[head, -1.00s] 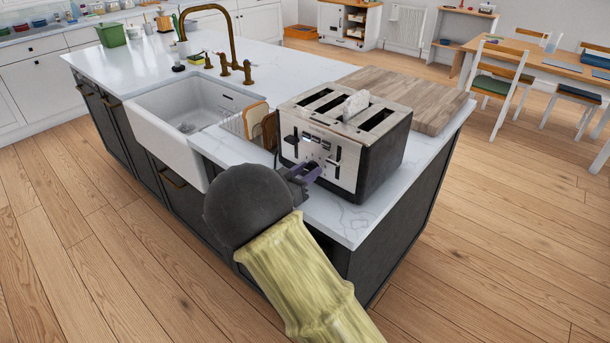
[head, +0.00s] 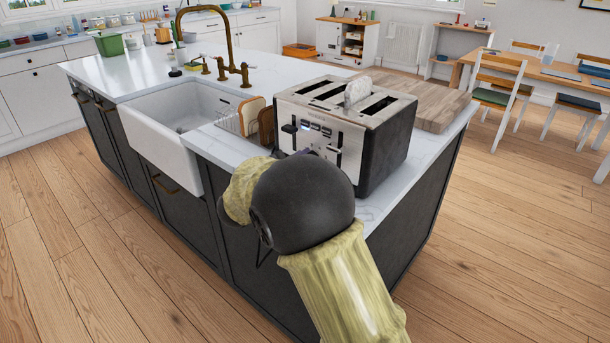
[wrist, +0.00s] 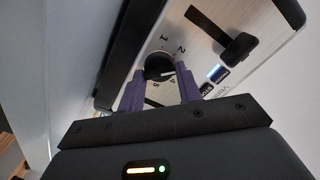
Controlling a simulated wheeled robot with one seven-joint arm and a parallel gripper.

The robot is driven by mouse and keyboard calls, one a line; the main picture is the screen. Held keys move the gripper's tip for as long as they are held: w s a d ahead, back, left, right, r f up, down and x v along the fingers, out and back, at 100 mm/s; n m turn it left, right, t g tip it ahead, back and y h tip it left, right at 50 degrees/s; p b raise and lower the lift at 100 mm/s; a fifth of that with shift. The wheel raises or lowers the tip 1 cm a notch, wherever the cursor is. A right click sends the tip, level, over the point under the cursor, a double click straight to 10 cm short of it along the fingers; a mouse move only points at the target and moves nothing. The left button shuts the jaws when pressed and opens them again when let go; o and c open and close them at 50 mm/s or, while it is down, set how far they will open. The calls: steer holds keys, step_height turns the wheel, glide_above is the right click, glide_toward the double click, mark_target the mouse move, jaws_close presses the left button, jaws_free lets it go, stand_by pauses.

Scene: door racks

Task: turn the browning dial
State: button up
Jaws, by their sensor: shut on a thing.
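The steel and black toaster (head: 385,135) stands on the island's white counter in the head view. In the wrist view its brushed front panel (wrist: 222,22) shows tilted. The black round browning dial (wrist: 158,66) is there, ringed by printed numbers. My gripper (wrist: 161,80) has its two purple fingers on either side of the dial and is shut on it. A black lever (wrist: 238,48) lies to the right of the dial.
Bread slices stand in a rack (head: 230,121) left of the toaster, beside the white sink (head: 150,145). A wooden board (head: 437,108) lies behind the toaster on the right. The counter edge is close under my arm.

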steer(key=m+b, duration=0.2)
steer(key=f+m+b, duration=0.1)
steer(key=m+b, duration=0.1)
steer(key=b, duration=0.1)
steer(key=shift+m+b, duration=0.35)
steer(key=shift+m, duration=0.05)
steer(key=m+b, duration=0.3)
steer(key=b, duration=0.2)
steer(key=shift+m, duration=0.3)
steer(key=m+b, duration=0.2)
steer(key=b, duration=0.1)
steer(key=shift+m, duration=0.3)
steer(key=m+b, duration=0.2)
steer(key=shift+r+b, duration=0.1)
steer(key=shift+b, duration=0.25)
steer(key=shift+r, duration=0.1)
steer(key=o, duration=1)
steer(key=shift+s, duration=0.1)
